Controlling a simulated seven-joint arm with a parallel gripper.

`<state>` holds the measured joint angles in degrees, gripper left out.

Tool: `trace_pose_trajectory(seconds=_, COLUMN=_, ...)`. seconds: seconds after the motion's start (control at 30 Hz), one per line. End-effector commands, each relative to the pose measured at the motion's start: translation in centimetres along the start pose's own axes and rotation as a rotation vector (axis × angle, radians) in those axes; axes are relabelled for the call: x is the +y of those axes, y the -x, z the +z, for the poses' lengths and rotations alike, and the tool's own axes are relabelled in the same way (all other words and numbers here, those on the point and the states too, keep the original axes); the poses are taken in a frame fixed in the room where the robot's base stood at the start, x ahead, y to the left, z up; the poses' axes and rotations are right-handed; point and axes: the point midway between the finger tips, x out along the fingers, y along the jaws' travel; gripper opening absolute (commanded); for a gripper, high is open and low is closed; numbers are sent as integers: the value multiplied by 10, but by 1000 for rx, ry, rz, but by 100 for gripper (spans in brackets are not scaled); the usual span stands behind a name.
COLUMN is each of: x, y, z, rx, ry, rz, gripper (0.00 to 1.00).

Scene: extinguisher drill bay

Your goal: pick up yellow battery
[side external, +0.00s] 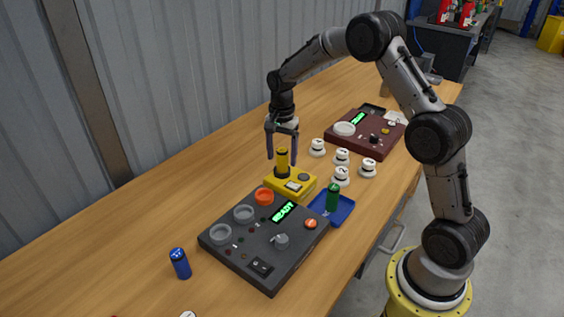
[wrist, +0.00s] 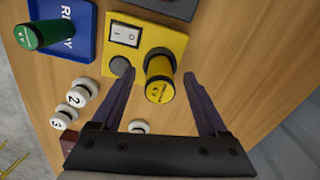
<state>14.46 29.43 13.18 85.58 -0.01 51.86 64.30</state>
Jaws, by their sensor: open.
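The yellow battery (side external: 282,157) stands upright in the dark round holder of a yellow box (side external: 300,194). In the wrist view the battery (wrist: 159,80) and the yellow box (wrist: 173,42) show from above. The box has a white rocker switch and a dark round button. My gripper (side external: 281,160) is open and points down over the battery. In the wrist view its fingers (wrist: 159,75) are on either side of the battery, with a visible gap on both sides. The battery's lower end is hidden in the holder.
A green battery (side external: 333,198) stands in a blue tray (side external: 345,210) beside the box. A dark grey panel (side external: 265,262) reading READY is in front. A blue battery (side external: 180,263) stands at left. Several white knobs (side external: 341,175) and a maroon panel (side external: 368,142) are behind.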

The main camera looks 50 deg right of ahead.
Motion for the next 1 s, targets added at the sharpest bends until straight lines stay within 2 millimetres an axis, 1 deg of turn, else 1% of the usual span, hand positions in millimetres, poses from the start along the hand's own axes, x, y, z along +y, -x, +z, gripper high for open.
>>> trace_pose_trajectory(seconds=0.03, x=0, y=-8, z=0, rx=-1, ry=0, rz=3, gripper=77)
trace_pose_trajectory(seconds=0.17, x=0, y=-20, z=0, rx=-1, ry=0, rz=2, gripper=77)
trace_pose_trajectory(seconds=0.43, x=0, y=-23, z=0, rx=0, ry=0, rz=-1, gripper=77)
trace_pose_trajectory(seconds=0.47, x=0, y=-22, z=0, rx=0, ry=0, rz=-1, gripper=73)
trace_pose_trajectory(seconds=0.5, x=0, y=-22, z=0, rx=0, ry=0, rz=-1, gripper=66)
trace_pose_trajectory(seconds=0.87, x=0, y=-22, z=0, rx=0, ry=0, rz=-1, gripper=1)
trace_pose_trajectory(seconds=1.0, x=-1, y=-22, z=0, rx=1, ry=0, rz=-2, gripper=0)
